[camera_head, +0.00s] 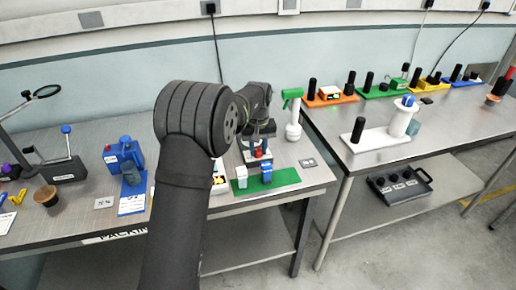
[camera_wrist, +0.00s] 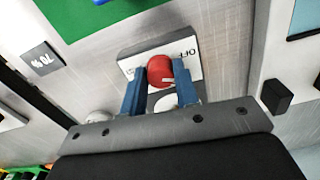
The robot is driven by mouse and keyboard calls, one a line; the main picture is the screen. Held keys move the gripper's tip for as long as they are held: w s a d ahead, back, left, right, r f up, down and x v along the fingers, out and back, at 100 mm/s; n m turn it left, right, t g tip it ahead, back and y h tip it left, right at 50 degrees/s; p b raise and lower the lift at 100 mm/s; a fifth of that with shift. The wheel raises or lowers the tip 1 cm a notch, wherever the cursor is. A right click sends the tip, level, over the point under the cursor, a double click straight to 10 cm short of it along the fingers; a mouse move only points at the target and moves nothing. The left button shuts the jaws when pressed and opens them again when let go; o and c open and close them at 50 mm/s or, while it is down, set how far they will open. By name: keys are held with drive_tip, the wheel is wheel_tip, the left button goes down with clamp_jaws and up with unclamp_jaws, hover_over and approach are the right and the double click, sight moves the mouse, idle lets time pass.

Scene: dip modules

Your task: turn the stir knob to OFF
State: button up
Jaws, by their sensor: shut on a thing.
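The stir knob (camera_wrist: 161,70) is a round red knob on a white label plate (camera_wrist: 190,55) in the wrist view. The letters "OFF" show on the plate, upside down, beside the knob. My gripper (camera_wrist: 160,82) is shut on the knob, with a blue finger on either side of it. The fingers hide part of the plate and any other marking. In the head view my gripper (camera_head: 258,145) points down at the right part of the near table, and a bit of the red knob (camera_head: 258,153) shows between its fingers.
A green mat (camera_head: 285,181) with small blue and white items lies just in front of my gripper. A green-topped white spray bottle (camera_head: 293,115) stands close to the right. A grey "70 %" tag (camera_wrist: 42,60) lies nearby. A second table with colored racks stands further right.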

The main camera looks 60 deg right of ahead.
sight(259, 150)
drive_tip(key=shift+n, duration=1.9)
drive_tip(key=o, duration=1)
drive_tip(key=shift+r, duration=0.1)
wheel_tip(259, 150, up, 17)
drive_tip(key=shift+r, duration=0.1)
wheel_tip(259, 150, down, 17)
drive_tip(key=shift+f, duration=0.2)
